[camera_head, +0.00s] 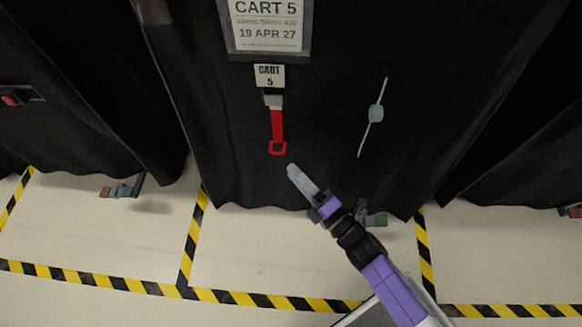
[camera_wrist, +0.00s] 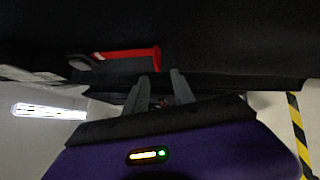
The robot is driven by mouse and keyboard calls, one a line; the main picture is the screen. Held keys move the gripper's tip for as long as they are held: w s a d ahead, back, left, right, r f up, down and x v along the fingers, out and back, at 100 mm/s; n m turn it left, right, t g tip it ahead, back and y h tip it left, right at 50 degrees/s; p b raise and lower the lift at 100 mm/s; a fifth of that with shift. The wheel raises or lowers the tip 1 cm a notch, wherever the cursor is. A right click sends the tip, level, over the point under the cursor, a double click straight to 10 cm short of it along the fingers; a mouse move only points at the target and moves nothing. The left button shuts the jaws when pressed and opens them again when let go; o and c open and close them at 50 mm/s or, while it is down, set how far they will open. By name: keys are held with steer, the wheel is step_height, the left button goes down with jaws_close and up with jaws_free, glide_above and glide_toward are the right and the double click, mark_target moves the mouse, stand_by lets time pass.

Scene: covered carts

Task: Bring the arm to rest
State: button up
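My gripper (camera_head: 293,172) is at the end of my purple and black arm, in front of the black cover of cart 5 (camera_head: 330,60). Its fingertips show just below and right of the loop of a red strap (camera_head: 277,130) that hangs on the cover. In the wrist view the two fingers (camera_wrist: 160,84) stand apart with a gap between them, and I see nothing held there. The red strap (camera_wrist: 130,54) lies beyond and left of the fingers in that view. I cannot tell the depth between fingertips and cover.
A sign (camera_head: 268,24) and small tag (camera_head: 269,76) read cart 5. A pale rod with a light blue piece (camera_head: 376,113) is on the cover to the right. Other covered carts stand left and right. Yellow and black tape (camera_head: 262,300) marks the floor, and castors (camera_head: 125,189) stick out below.

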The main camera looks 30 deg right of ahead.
stand_by(0.6)
steer(key=s+r+m+g+h, duration=0.1)
steer(key=s+r+m+g, duration=0.1)
steer(key=s+r+m, duration=0.45)
steer(key=s+r+m+g+h, duration=0.1)
steer(key=s+r+m, duration=0.2)
steer(key=s+m, duration=0.7)
steer(key=s+r+m+g+h, duration=0.15)
steer(key=s+r+m, duration=0.35)
steer(key=s, duration=0.6)
step_height(320, 180, up, 20)
steer(key=p, duration=2)
steer(key=shift+w+a+r, duration=0.2)
steer(key=shift+w+a, duration=0.15)
steer(key=shift+a, duration=0.1)
steer(key=shift+y, duration=0.25)
